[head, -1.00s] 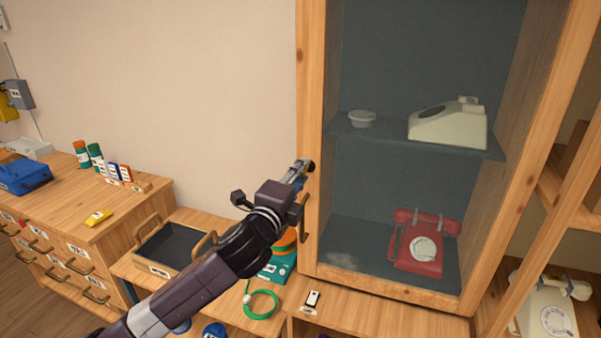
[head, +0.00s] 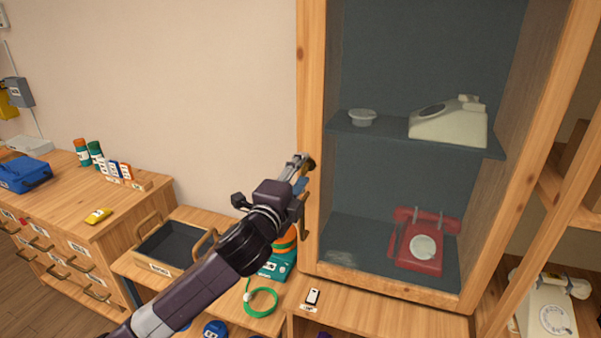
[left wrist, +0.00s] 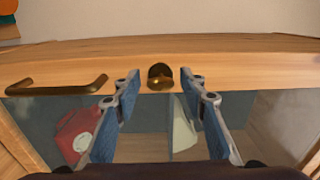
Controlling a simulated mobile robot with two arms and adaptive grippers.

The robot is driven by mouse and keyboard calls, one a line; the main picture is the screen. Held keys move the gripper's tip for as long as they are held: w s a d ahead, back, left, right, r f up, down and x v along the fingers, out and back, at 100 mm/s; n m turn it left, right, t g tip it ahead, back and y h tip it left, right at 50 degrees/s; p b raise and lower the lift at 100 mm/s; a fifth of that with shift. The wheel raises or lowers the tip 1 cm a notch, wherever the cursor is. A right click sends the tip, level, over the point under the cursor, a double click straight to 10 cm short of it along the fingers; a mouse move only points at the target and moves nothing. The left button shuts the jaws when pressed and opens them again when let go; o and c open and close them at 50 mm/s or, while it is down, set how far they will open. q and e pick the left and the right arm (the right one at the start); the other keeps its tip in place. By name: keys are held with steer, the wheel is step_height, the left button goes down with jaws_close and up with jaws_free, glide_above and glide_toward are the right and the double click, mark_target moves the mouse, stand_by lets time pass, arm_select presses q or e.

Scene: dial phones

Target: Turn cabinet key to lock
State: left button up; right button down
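The glass-fronted wooden cabinet (head: 312,90) stands at the right in the head view. Its brass key or lock knob (left wrist: 160,76) sits on the wooden door frame in the left wrist view. It also shows as a small dark brass piece (head: 310,163) by the fingertips in the head view. My left gripper (head: 301,172) is open. In the left wrist view, its two blue-padded fingers stand on either side of the key, with visible gaps. Whether the fingertips touch the door is unclear. My right gripper is out of view.
A brass door handle (left wrist: 55,88) is left of the key in the wrist view. Inside the cabinet are a red phone (head: 420,247) and a cream phone (head: 450,124).

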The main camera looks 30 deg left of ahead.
arm_select(q)
steer(key=v, duration=0.7)
steer(key=shift+s, duration=0.25)
stand_by(0.6)
